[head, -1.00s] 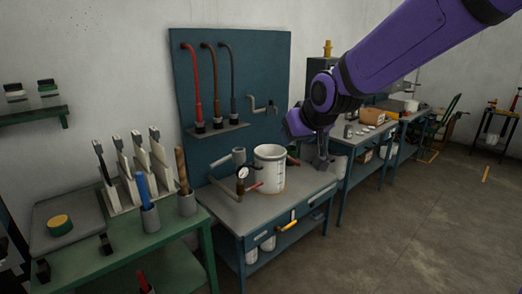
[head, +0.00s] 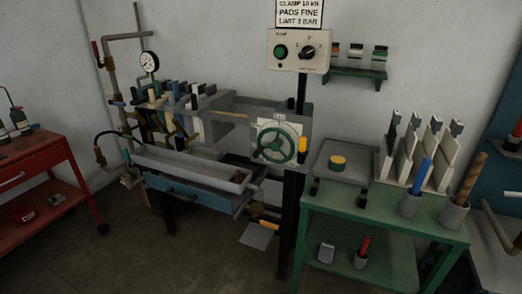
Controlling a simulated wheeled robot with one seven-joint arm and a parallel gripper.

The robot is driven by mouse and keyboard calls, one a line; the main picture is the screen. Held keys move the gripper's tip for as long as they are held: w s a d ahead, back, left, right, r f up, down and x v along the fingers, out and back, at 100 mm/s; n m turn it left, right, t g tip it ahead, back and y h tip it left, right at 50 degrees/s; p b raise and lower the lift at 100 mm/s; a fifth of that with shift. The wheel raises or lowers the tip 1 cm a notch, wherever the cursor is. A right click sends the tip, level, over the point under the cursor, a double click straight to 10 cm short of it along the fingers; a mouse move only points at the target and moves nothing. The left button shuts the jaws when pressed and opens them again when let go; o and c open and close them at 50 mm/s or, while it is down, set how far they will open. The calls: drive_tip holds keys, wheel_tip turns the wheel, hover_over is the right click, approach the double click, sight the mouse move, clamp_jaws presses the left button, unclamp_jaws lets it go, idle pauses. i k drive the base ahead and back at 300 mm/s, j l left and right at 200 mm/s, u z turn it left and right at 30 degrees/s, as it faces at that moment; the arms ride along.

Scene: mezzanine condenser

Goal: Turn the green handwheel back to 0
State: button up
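The green handwheel (head: 275,145) is on the front of the grey press frame, near the middle of the head view. A pale dial plate (head: 278,126) with markings sits behind it; the markings are too small to read. A yellow grip or peg (head: 302,144) shows at the wheel's right side. My gripper and arm are out of this view, so nothing of mine is at the wheel in the picture.
A control box (head: 298,51) with a green button and a black knob stands above the wheel on a dark post. A green bench (head: 375,213) is to the right, a red cart (head: 40,160) to the left. A grey trough (head: 190,166) juts out below the press. Dark floor is open in front.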

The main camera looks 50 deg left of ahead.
sight(276, 144)
drive_tip(key=u, duration=0.4)
drive_tip(key=i+u, duration=0.1)
drive_tip(key=u, duration=0.3)
drive_tip(key=i+u, duration=0.1)
drive_tip(key=u, duration=0.75)
drive_tip(key=i+l, duration=0.15)
drive_tip(key=i, duration=0.25)
drive_tip(key=i+l+u, duration=0.1)
drive_tip(key=i, duration=0.3)
